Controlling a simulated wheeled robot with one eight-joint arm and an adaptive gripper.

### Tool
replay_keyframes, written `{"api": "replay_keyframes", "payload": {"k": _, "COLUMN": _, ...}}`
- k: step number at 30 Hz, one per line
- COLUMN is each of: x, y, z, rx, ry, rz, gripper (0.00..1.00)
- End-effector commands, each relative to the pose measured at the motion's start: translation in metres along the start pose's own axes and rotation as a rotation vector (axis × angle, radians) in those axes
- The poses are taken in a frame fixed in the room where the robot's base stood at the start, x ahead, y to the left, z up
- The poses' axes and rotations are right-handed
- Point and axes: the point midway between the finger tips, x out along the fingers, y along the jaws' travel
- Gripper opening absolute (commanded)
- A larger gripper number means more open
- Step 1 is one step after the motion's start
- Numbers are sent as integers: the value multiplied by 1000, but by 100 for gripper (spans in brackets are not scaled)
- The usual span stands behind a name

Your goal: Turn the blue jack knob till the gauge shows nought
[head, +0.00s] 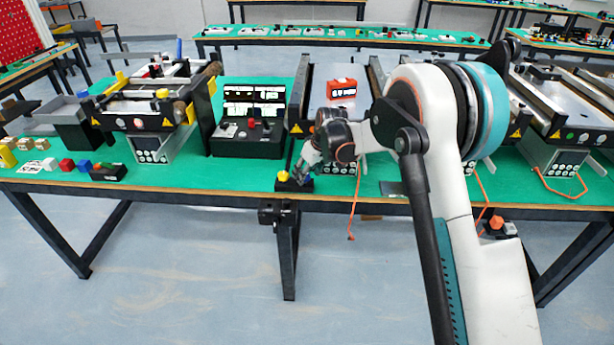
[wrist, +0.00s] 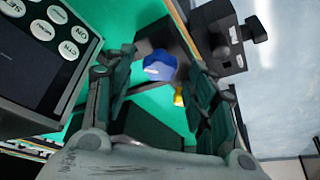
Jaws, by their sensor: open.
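The blue jack knob (wrist: 161,66) shows in the wrist view, with a white mark on its face. It lies between the spread fingers of my gripper (wrist: 160,78), with visible space on both sides. I cannot tell how deep between the fingertips it sits. My gripper (head: 299,172) is open and points down at the table's front edge in the head view, where it hides the blue knob. A small yellow knob (head: 283,176) is just left of it, and a yellow part (wrist: 178,97) shows beside the blue knob. An orange-red box with a display (head: 341,88), likely the gauge, stands on the conveyor behind; its reading is not legible.
A black control box (head: 247,137) stands left of my gripper. In the wrist view a button panel (wrist: 50,45) is at upper left and a dark clamp-like part (wrist: 228,38) at upper right.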

Motion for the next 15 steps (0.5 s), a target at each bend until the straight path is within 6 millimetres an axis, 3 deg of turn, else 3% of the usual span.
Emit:
{"api": "replay_keyframes", "payload": {"k": 12, "x": 9, "y": 0, "z": 0, "rx": 0, "ry": 0, "rz": 0, "gripper": 51}}
{"api": "replay_keyframes", "payload": {"k": 13, "x": 9, "y": 0, "z": 0, "rx": 0, "ry": 0, "rz": 0, "gripper": 49}}
{"api": "replay_keyframes", "payload": {"k": 15, "x": 9, "y": 0, "z": 0, "rx": 0, "ry": 0, "rz": 0, "gripper": 33}}
